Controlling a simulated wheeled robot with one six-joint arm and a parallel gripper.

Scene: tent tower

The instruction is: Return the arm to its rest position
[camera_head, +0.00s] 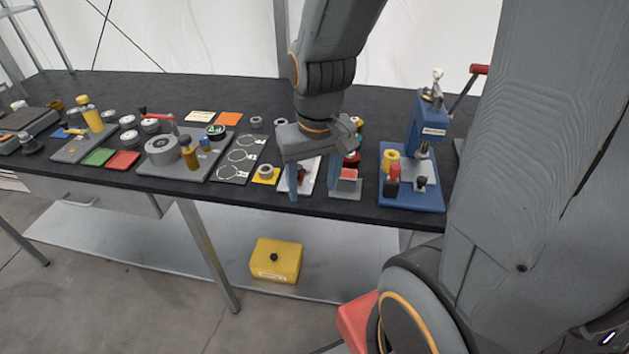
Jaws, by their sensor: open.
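My gripper (321,182) hangs from my arm over the front middle of the black-topped table (225,196). Behind and between the fingers are a white plate (311,175) and small red parts, partly hidden by the gripper. Whether the fingertips touch anything on the table, I cannot tell.
A blue press (425,135) with a red-handled lever stands right of my gripper. Left are a dark board with rings (238,160), a grey fixture plate (200,165), red and green pads, and several small cylinders. A yellow box (276,260) sits on the lower shelf.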

